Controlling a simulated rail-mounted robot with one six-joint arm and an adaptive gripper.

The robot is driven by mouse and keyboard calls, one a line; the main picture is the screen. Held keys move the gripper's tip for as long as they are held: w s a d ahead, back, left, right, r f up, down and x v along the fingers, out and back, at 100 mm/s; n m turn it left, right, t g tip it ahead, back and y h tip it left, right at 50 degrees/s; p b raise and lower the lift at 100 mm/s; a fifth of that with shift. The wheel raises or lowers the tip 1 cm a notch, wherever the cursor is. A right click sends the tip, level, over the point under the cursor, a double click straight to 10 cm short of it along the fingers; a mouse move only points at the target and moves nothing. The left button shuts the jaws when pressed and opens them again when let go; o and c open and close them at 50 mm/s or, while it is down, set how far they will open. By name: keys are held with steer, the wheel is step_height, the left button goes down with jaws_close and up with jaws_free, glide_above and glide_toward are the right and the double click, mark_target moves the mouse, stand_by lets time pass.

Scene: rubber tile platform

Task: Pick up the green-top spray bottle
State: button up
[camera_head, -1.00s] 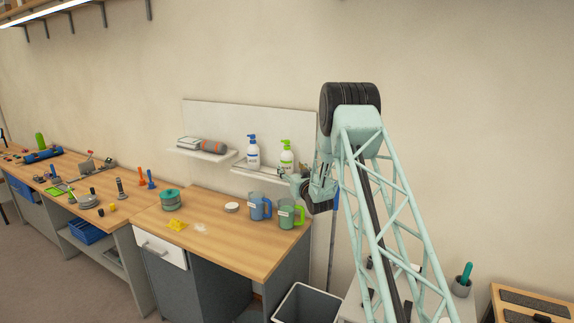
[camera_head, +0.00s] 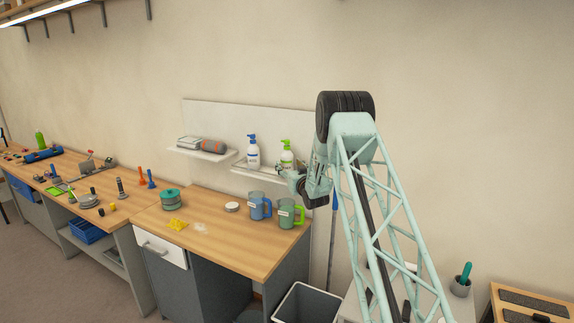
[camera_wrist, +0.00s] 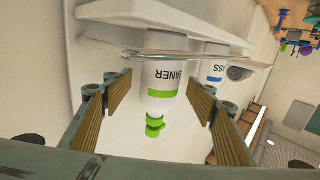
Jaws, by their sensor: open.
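The green-top spray bottle (camera_head: 287,156) is white and stands on the small wall shelf, partly hidden by my arm in the head view. In the wrist view the bottle (camera_wrist: 160,104) appears upside down, with its green nozzle toward the bottom, between my open fingers. My gripper (camera_wrist: 165,112) is open, with one ridged pad on each side of the bottle and a gap to each. In the head view my gripper (camera_head: 291,178) is just in front of the shelf. Whether the pads are level with the bottle in depth is hard to tell.
A blue-top bottle (camera_head: 253,153) stands beside it on the shelf (camera_head: 240,170). A thin metal rail (camera_wrist: 180,55) crosses in front of the bottles. A grey bin (camera_head: 300,302) is on the floor.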

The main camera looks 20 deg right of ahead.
mark_target(287, 162)
steer(key=shift+w+d, duration=0.2)
steer(key=shift+w, duration=1.55)
steer(key=c, duration=1.3)
